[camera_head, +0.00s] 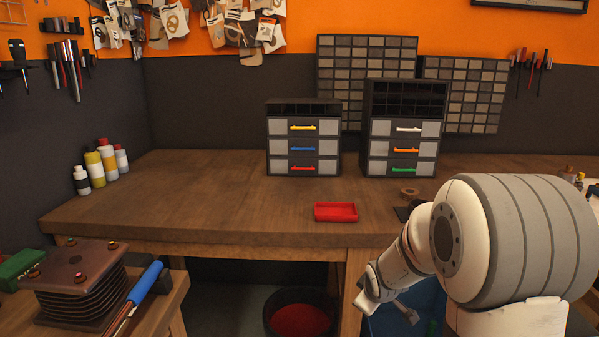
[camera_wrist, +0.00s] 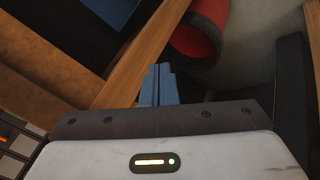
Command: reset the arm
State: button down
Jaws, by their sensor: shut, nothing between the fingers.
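My arm (camera_head: 492,245) reaches down at the right of the head view, in front of the workbench's front edge. Its wrist end hangs below the level of the bench top. My gripper (camera_wrist: 158,84) shows in the wrist view with its two blue-grey fingers together and nothing between them. Behind the fingers, the wrist view shows a wooden bench part and a round bin with a red inside. The fingers are hard to make out in the head view.
The round bin (camera_head: 301,318) and a blue bin (camera_head: 425,300) stand below. A side table at lower left carries a dark plate stack (camera_head: 78,285).

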jog(key=s+a+r+m+g+p, duration=0.1)
jog(key=s+r+m+p, duration=0.3)
jog(key=s+r, duration=0.5)
jog(key=s+a+r+m+g+p, duration=0.1)
jog(key=s+r+m+g+p, duration=0.2)
jog(key=s+r, duration=0.7)
jog(key=s+m+p, duration=0.1)
jog(key=s+m, duration=0.1)
jog(key=s, duration=0.6)
jog(key=shift+s+a+r+y, duration=0.15)
jog(key=shift+a+y, duration=0.15)
jog(key=shift+a, duration=0.05)
